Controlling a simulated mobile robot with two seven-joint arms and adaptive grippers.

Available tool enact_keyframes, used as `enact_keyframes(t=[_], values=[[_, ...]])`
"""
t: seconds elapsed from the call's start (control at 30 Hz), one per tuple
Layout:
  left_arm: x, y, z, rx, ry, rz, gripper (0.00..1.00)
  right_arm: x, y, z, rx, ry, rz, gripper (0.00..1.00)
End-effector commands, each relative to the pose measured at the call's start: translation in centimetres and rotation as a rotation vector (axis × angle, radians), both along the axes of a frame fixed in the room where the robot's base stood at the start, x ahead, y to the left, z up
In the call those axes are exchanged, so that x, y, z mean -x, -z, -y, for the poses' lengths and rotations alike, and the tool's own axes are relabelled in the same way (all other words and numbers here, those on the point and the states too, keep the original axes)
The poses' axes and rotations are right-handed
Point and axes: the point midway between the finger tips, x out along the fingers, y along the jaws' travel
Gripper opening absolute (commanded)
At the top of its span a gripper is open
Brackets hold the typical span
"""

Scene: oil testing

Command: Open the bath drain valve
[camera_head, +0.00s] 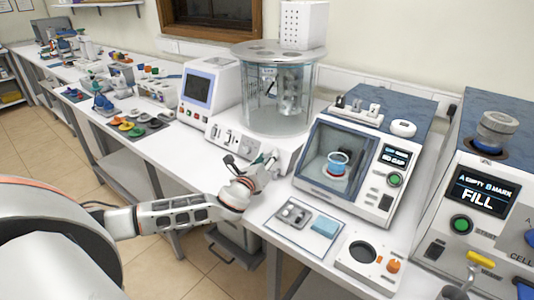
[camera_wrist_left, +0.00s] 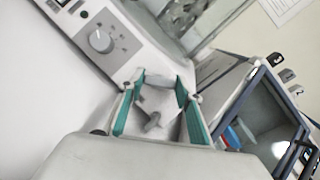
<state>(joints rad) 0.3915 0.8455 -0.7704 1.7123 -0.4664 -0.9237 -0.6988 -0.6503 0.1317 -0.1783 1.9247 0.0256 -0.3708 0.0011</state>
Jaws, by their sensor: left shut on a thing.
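The bath (camera_head: 268,105) is a clear glass cylinder with a grey lid, standing on a white base at the back of the bench. My left gripper (camera_head: 268,160) is at the front of that base, low beside its control panel. In the left wrist view, the teal pads of my left gripper (camera_wrist_left: 164,90) stand on both sides of a grey drain valve (camera_wrist_left: 153,121) with a small handle. The gripper is shut on this valve. In the head view the gripper hides the valve. My right gripper is in neither view.
A control panel with a knob (camera_wrist_left: 101,40) is close by my left gripper. A blue-framed tester (camera_head: 340,160) stands to the right. A tray (camera_head: 275,225) and a white block with a round hole (camera_head: 345,262) lie near the bench's front edge.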

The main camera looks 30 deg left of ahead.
Motion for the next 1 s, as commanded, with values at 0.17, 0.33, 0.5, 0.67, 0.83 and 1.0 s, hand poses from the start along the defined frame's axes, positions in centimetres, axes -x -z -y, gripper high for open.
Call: enact_keyframes(t=[0.17, 0.33, 0.5, 0.67, 0.83, 1.0], values=[[-0.02, -0.07, 0.18, 0.152, -0.080, -0.010, 0.13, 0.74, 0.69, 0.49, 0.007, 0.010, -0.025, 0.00], [-0.06, -0.10, 0.19, 0.295, -0.155, -0.021, 0.13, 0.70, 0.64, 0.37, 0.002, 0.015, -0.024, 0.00], [-0.10, -0.16, 0.28, 0.437, -0.230, -0.032, 0.13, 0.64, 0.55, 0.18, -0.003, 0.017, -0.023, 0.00], [-0.13, -0.23, 0.24, 0.563, -0.298, -0.043, 0.13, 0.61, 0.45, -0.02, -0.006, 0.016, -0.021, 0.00], [-0.17, -0.29, 0.25, 0.679, -0.360, -0.052, 0.13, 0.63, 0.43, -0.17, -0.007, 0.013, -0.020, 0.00], [-0.21, -0.38, 0.23, 0.767, -0.406, -0.059, 0.13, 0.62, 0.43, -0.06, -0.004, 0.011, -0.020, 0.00]])
